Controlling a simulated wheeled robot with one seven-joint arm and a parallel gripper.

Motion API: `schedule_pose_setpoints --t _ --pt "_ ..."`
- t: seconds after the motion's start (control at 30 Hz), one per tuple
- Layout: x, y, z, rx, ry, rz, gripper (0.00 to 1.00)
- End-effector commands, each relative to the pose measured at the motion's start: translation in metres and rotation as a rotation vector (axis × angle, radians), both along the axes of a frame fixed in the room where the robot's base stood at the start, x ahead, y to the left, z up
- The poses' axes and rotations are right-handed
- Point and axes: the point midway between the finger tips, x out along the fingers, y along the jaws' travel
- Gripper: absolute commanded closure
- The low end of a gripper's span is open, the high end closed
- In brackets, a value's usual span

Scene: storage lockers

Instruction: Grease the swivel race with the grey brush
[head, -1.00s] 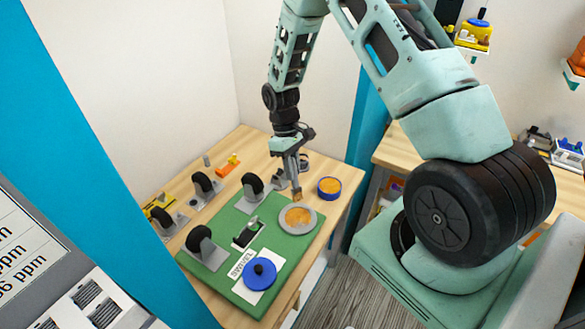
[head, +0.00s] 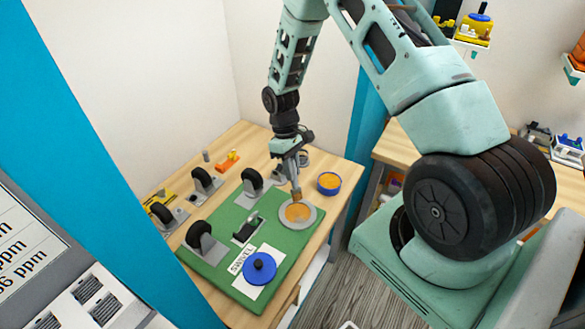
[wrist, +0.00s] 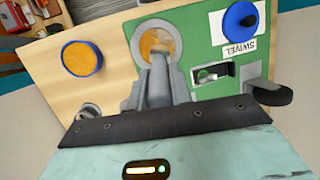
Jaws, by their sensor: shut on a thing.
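The swivel race (head: 311,219) is a round grey plate with an orange patch in its middle. It lies at the right side of the green mat (head: 228,218) and also shows in the wrist view (wrist: 175,31). My gripper (head: 295,186) is above its far edge, shut on the brush (head: 296,196), of which a small brownish end shows below the fingers. The brush end is at or just over the orange patch; I cannot tell whether it touches. In the wrist view my gripper's fingers (wrist: 159,80) hide the brush and the patch's lower part.
A blue tub of orange grease (head: 329,184) stands right of the race. A blue disc with a black knob (head: 260,268) sits on the white SWIVEL card (head: 245,273). Several black-wheeled casters (head: 252,183) stand on the left, with an orange part (head: 228,161) behind.

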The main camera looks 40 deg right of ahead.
Motion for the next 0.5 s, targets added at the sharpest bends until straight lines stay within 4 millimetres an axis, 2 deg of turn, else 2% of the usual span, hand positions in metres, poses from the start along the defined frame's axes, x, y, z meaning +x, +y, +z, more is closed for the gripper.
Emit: schedule_pose_setpoints --t 0.5 --pt "0.000 0.000 -0.059 0.000 0.001 0.001 1.00"
